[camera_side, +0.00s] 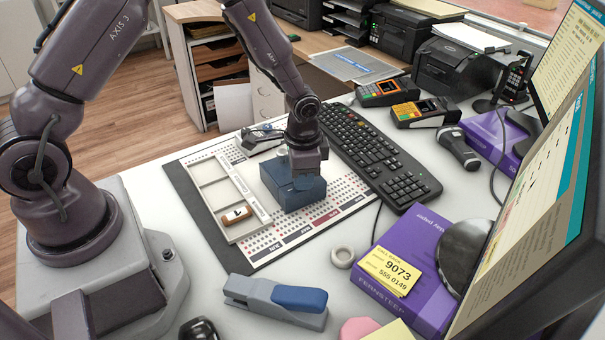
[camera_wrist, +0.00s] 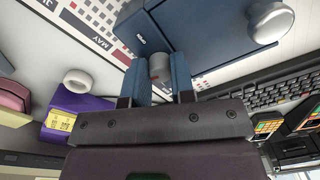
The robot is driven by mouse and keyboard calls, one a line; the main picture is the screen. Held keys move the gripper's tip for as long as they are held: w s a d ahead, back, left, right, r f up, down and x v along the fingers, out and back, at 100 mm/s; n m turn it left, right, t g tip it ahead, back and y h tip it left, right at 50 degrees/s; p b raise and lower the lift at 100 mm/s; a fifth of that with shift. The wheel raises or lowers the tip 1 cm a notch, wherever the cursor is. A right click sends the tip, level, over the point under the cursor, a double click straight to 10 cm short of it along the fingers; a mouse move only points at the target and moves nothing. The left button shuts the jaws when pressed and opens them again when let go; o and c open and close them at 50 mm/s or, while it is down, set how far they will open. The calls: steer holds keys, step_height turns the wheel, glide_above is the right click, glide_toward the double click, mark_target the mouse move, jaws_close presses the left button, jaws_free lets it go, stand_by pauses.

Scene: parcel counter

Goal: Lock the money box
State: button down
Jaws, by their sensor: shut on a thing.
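The blue money box (camera_side: 300,192) stands on the desk calendar mat in the side view. In the wrist view its dark blue body (camera_wrist: 200,30) fills the top middle. A small grey round knob (camera_wrist: 158,66) sits between my two blue fingers, against the box. A larger silver round knob (camera_wrist: 270,20) shows to its right, apart from the fingers. My gripper (camera_wrist: 159,76) is shut on the small grey knob. In the side view my gripper (camera_side: 306,160) is right over the box, and its fingertips are hidden. I cannot tell whether the lock is turned.
A white tray (camera_side: 228,232) with a brown-handled stamp (camera_side: 236,214) lies left of the box. A black keyboard (camera_side: 375,155) is close on the right. A stapler (camera_side: 275,300), a tape roll (camera_side: 343,257) and a purple box (camera_side: 410,295) are in front.

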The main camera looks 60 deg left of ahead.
steer(key=shift+w+n, duration=0.15)
steer(key=shift+n, duration=0.35)
steer(key=c, duration=1)
jaws_free()
steer(key=shift+o, duration=0.2)
step_height(320, 180, up, 13)
steer(key=shift+s+d, duration=0.2)
steer(key=shift+d, duration=0.05)
